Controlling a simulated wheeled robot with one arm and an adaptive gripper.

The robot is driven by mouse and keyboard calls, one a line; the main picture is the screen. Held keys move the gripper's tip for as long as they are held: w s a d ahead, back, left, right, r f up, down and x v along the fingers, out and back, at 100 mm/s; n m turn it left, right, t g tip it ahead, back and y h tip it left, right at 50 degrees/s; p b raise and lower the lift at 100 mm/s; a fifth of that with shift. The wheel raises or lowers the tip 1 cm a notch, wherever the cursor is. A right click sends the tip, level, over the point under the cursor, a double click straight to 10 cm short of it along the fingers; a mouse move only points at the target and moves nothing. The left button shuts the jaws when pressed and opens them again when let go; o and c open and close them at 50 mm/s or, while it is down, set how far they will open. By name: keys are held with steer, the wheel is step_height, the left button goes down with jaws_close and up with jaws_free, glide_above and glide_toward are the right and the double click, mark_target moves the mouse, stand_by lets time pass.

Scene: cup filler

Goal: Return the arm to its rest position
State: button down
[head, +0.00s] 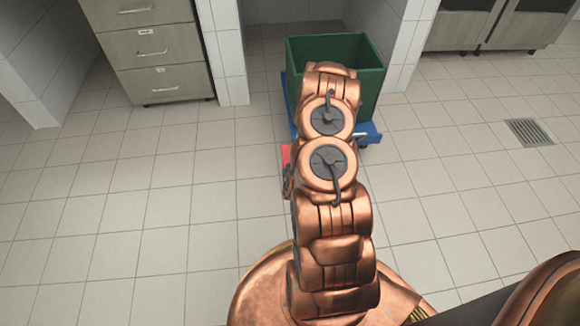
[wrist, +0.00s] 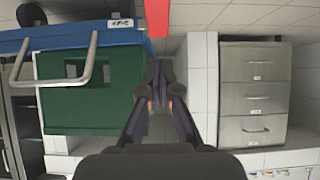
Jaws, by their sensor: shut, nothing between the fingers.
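My copper arm (head: 330,200) reaches away from me over the floor, folded at its joints. My gripper does not show in the head view; the arm hides it. In the wrist view my gripper (wrist: 159,72) is shut, with its dark fingers together and nothing seen between them. A green bin (wrist: 90,110) is to the left of the fingers there, and it also stands beyond the arm in the head view (head: 362,80).
The bin sits on a blue cart (head: 369,133) with a metal handle (wrist: 55,82). A red piece (head: 287,155) shows beside the arm. A drawer cabinet (head: 155,50) is at the back left, a floor drain (head: 528,132) at right. The tiled floor at left is clear.

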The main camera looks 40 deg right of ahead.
stand_by(0.5)
steer(key=w+a+r+n+g+y+p, duration=0.1)
steer(key=w+a+r+y+p, duration=0.25)
steer(key=r, duration=0.65)
steer(key=w+a+r+n+y+p, duration=0.1)
steer(key=w+a+r+n+p, duration=0.1)
steer(key=a+r+p, duration=0.6)
steer(key=s+a+r+n+g+y+p, duration=0.1)
steer(key=s+a+r+g+p, duration=0.15)
steer(key=r, duration=0.75)
steer(key=s+a+r+n+g+p, duration=0.1)
steer(key=a+r+p, duration=0.25)
steer(key=r, duration=0.65)
steer(key=s+a+r+g+p, duration=0.3)
steer(key=s+r+p, duration=0.6)
steer(key=s+r, duration=0.5)
steer(key=s+a+r+n+g+p, duration=0.1)
steer(key=s+a+r+g+p, duration=0.2)
steer(key=s+r, duration=1.2)
steer(key=a+r+p, duration=0.3)
steer(key=r+p, duration=0.2)
steer(key=r, duration=0.3)
steer(key=shift+s+a+r+n+p, duration=0.15)
steer(key=shift+s+n+p, duration=0.05)
steer(key=shift+n+p, duration=0.15)
